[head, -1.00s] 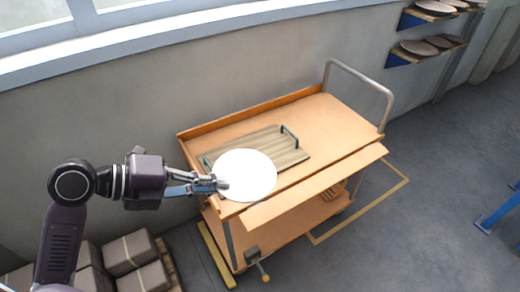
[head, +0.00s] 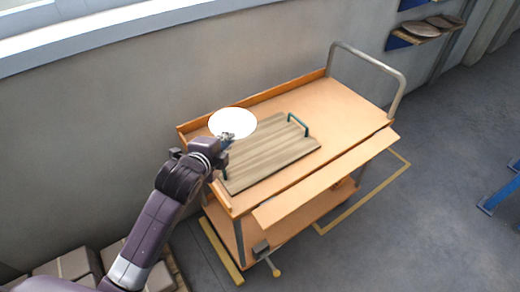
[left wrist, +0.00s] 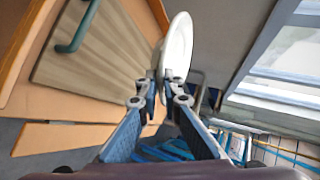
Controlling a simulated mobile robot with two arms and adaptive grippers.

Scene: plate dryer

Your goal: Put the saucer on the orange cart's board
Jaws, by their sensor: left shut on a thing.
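The white saucer (head: 233,122) is at the back left of the orange cart (head: 345,110) in the head view. My left gripper (head: 226,138) is shut on its near edge. In the left wrist view the saucer (left wrist: 177,45) is seen nearly edge-on between the fingertips (left wrist: 165,82). It appears held above the cart; the exact height is hard to tell. The wooden board (head: 265,160), with dark green handles, lies on the cart's top. The saucer is beyond the board's back left corner in the picture. My right gripper is not in view.
A grey wall (head: 130,110) and a window ledge run behind the cart. The cart's metal handle (head: 375,62) rises at the right. Stacked boxes (head: 72,264) stand at lower left. A shelf with plates (head: 420,29) hangs at upper right.

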